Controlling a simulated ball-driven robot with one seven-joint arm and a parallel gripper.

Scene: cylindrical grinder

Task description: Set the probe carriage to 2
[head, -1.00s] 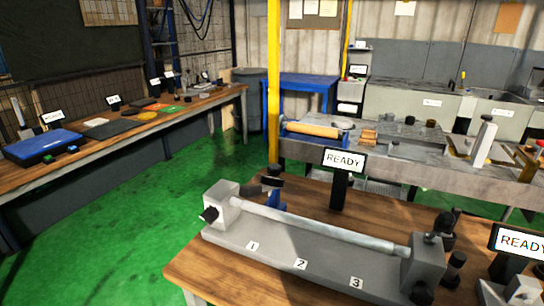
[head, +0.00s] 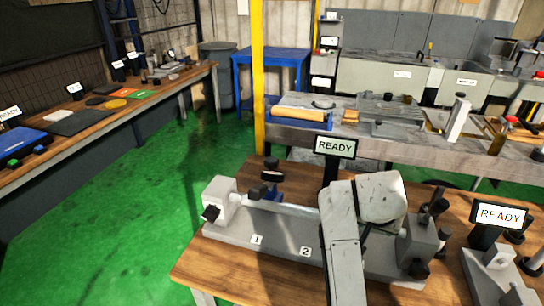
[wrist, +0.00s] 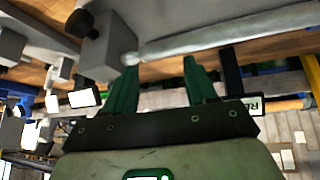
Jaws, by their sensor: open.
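A grey fixture base (head: 228,232) with a round bar (head: 285,208) between two end blocks stands on the wooden table. Its labels 1 (head: 256,240) and 2 (head: 305,251) show along the front. A blue and black piece, apparently the probe carriage (head: 271,178), stands behind the bar near label 1. My arm covers the right part of the bar and the place of label 3. In the wrist view my gripper (wrist: 160,65) is open and empty, its two green fingers apart, near the bar (wrist: 215,38) and an end block (wrist: 108,45). I cannot make out the carriage there.
A READY sign (head: 335,146) stands behind the fixture, close to my arm. Another READY sign (head: 500,215) and a second device are at the right. A grey bench (head: 400,135) with tools lies behind. Green floor is free at the left.

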